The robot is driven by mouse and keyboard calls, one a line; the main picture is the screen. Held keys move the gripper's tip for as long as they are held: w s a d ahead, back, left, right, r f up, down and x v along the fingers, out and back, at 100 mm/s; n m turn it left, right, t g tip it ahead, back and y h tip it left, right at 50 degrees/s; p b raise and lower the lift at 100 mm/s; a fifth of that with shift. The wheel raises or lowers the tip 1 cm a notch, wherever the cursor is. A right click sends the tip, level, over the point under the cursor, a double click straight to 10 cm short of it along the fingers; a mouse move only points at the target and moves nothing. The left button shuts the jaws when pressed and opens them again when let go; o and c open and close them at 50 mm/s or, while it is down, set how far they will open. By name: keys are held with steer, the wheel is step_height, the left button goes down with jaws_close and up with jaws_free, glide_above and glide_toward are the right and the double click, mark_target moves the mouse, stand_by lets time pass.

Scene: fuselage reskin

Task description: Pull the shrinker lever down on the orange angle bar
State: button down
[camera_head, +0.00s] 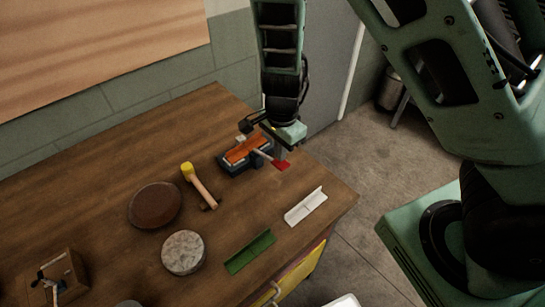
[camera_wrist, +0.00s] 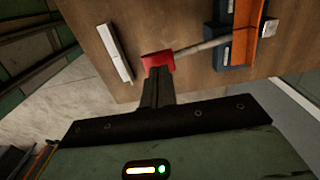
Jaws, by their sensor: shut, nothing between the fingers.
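The shrinker (camera_head: 236,167) is a dark blue-grey block on the wooden bench, with the orange angle bar (camera_head: 246,148) lying across its top. In the wrist view, the shrinker (camera_wrist: 228,48) and orange angle bar (camera_wrist: 245,40) show at the upper right. The grey lever (camera_wrist: 203,45) reaches out from the shrinker to a red grip (camera_wrist: 158,61); the red grip also shows in the head view (camera_head: 280,165). My gripper (camera_wrist: 157,72) is shut and empty, its fingertips right at the red grip. I cannot tell if they touch it.
A white angle piece (camera_head: 306,206) and a green one (camera_head: 250,252) lie near the bench's front edge. A yellow-headed mallet (camera_head: 201,186), a brown round dish (camera_head: 155,205) and a grey round block (camera_head: 183,252) stand left of the shrinker. The bench's right edge is close.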

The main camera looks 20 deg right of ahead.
mark_target(280, 163)
steer(key=shift+f+b, duration=2.55)
steer(key=shift+f, duration=0.75)
steer(key=shift+w+r, duration=0.1)
steer(key=shift+r, duration=0.15)
step_height(280, 163, up, 11)
steer(key=p, duration=1.1)
steer(key=shift+f, duration=0.2)
step_height(280, 163, down, 4)
steer(key=shift+f, duration=0.2)
